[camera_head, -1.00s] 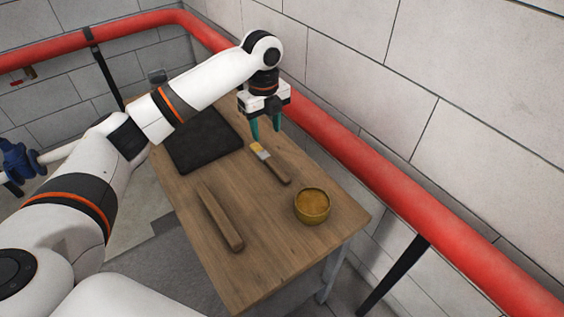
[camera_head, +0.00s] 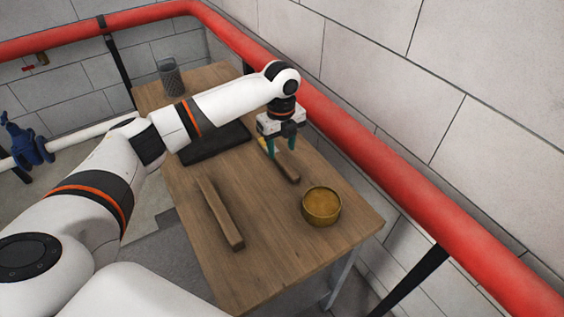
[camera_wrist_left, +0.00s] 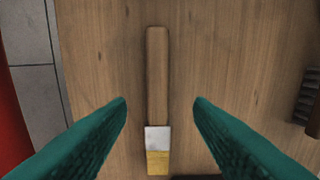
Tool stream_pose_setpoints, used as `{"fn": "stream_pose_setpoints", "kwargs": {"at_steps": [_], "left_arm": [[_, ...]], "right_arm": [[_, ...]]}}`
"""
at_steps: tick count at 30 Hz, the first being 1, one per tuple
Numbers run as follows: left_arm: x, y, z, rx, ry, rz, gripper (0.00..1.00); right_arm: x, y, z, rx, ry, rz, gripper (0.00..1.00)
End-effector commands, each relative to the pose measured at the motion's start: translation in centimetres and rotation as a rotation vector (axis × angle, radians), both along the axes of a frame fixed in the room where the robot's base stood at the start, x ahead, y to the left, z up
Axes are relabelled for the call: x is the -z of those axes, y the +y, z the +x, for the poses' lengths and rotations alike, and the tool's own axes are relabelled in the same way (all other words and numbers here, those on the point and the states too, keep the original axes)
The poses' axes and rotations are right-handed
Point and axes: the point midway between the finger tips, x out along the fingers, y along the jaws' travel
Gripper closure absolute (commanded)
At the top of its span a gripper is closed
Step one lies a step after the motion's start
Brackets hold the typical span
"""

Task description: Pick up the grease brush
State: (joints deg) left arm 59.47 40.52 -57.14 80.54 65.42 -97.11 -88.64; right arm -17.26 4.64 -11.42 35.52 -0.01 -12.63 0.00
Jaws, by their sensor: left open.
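The grease brush (camera_head: 285,168) lies flat on the wooden table, with a brown wooden handle and a pale metal band and yellow bristles at its far end. In the head view my left gripper (camera_head: 281,151) is above it and hides part of the band and bristle end. In the left wrist view the brush (camera_wrist_left: 157,85) lies lengthwise between the two green fingertips, handle pointing up the picture. My left gripper (camera_wrist_left: 160,108) is open and empty, with bare wood showing between each finger and the brush. My right gripper is not in view.
A round tin of yellow-brown grease (camera_head: 321,206) stands near the table's right corner. A long wooden-backed piece (camera_head: 219,212) lies to the left. A dark mat (camera_head: 212,142) and a mesh cup (camera_head: 171,78) are farther back. A red pipe (camera_head: 390,183) runs along the wall beside the table.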

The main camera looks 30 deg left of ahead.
Motion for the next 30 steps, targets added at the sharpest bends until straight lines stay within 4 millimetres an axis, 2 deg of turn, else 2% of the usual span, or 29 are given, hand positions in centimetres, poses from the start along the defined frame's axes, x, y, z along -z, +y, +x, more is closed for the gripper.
{"fn": "stream_pose_setpoints", "kwargs": {"at_steps": [6, 10, 19, 20, 28, 30], "left_arm": [[2.9, -1.0, -0.3, -0.001, 0.004, 0.0, 0.53], [4.6, -1.0, -0.3, -0.001, 0.002, 0.0, 0.53], [5.1, -1.0, -0.2, 0.0, 0.0, 0.0, 0.53], [5.1, -1.0, -0.2, 0.0, 0.0, 0.0, 0.56], [5.0, -1.0, -0.2, 0.0, 0.0, 0.0, 1.0], [5.0, -1.0, -0.2, 0.0, 0.0, 0.0, 1.0]], "right_arm": [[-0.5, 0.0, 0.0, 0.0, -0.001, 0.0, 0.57], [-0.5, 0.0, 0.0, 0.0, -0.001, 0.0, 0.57], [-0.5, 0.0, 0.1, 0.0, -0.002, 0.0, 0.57], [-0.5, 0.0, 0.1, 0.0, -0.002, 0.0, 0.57], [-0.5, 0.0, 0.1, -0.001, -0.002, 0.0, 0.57], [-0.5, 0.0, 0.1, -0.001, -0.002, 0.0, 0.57]]}}
